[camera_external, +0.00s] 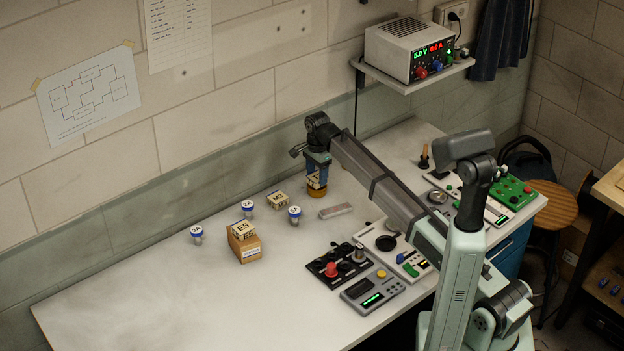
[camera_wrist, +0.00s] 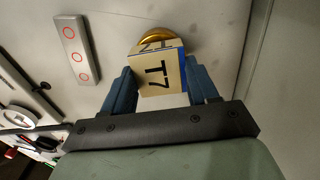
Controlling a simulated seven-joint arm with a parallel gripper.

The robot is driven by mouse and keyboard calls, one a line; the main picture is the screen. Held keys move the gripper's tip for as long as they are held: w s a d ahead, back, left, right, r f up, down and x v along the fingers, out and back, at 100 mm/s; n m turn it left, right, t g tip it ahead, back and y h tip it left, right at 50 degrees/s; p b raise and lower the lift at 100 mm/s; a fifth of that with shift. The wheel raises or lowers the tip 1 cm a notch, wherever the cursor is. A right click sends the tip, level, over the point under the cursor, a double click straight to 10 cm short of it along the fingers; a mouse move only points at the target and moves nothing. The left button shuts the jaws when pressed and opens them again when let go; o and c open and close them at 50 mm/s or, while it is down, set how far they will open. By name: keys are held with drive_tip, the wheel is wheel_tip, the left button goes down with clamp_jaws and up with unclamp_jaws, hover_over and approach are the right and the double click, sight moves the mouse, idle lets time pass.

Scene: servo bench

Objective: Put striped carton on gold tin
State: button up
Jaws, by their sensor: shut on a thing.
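My gripper (camera_external: 317,168) is over the back of the bench, pointing down. It is shut on a small cream carton (camera_external: 313,181) with dark markings. In the wrist view the carton (camera_wrist: 160,78) sits between the blue fingers (camera_wrist: 159,68), showing "T7" and a blue side face. The gold tin (camera_external: 317,193) is right below the carton; in the wrist view a curved piece of the tin (camera_wrist: 157,35) shows past the carton's far edge. The carton hides most of the tin's top. I cannot tell whether the carton touches the tin.
A grey bar with red rings (camera_wrist: 76,48) lies beside the tin. Another cream carton (camera_external: 277,199) and several blue-capped jars (camera_external: 294,215) stand to the left. A carton marked E5 (camera_external: 242,229) sits on a cardboard box (camera_external: 246,250).

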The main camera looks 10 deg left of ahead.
sight(317, 176)
drive_tip(key=shift+f, duration=0.35)
drive_tip(key=shift+f, duration=0.1)
drive_tip(key=o, duration=1.1)
drive_tip(key=shift+c, duration=0.2)
wheel_tip(317, 176, up, 12)
